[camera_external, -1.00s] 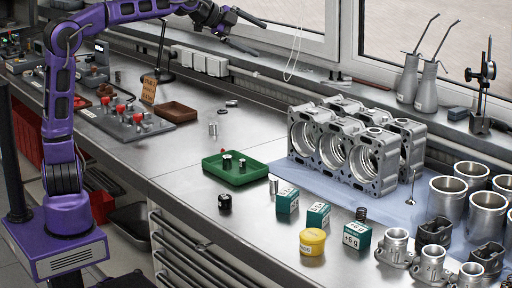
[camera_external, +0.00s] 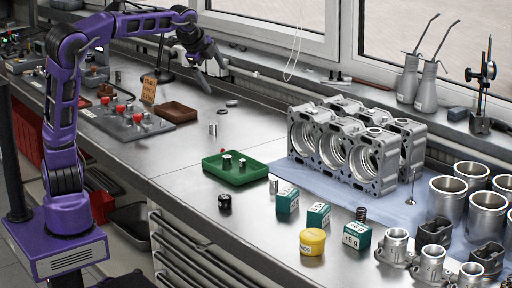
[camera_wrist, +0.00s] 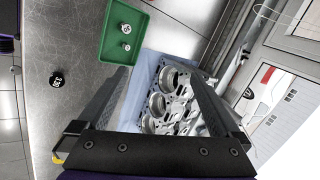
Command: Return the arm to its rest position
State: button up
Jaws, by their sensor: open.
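My purple arm rises from its base at the left in the external view and reaches over the back of the bench. My gripper (camera_external: 215,82) hangs tilted downward above the bench, in front of the window sill. Its two fingers are spread apart and hold nothing. In the wrist view my gripper (camera_wrist: 165,85) shows both dark fingers wide apart. The green tray (camera_wrist: 104,46) and the engine block (camera_wrist: 160,102) lie beyond them. Nothing touches the fingers.
The green tray (camera_external: 262,178) with small metal parts and the engine block (camera_external: 290,153) stand right of my gripper. A brown tray (camera_external: 178,112), a small sign (camera_external: 149,90) and a lamp stand (camera_external: 163,55) are to its left. Bench room below the gripper is mostly clear.

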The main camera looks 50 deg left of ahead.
jog(key=s+f+n, duration=0.3)
jog(key=s+n, duration=0.1)
jog(key=s, duration=0.4)
jog(key=s+f+n+h+p, duration=0.1)
jog(key=s+f+n, duration=0.2)
jog(key=s, duration=0.6)
jog(key=s+f+n+g+h, duration=0.1)
jog(key=s+f+n, duration=0.2)
jog(key=s+n, duration=0.4)
jog(key=shift+s+a+f, duration=0.15)
jog(key=shift+s+a, duration=0.25)
jog(key=shift+s, duration=0.35)
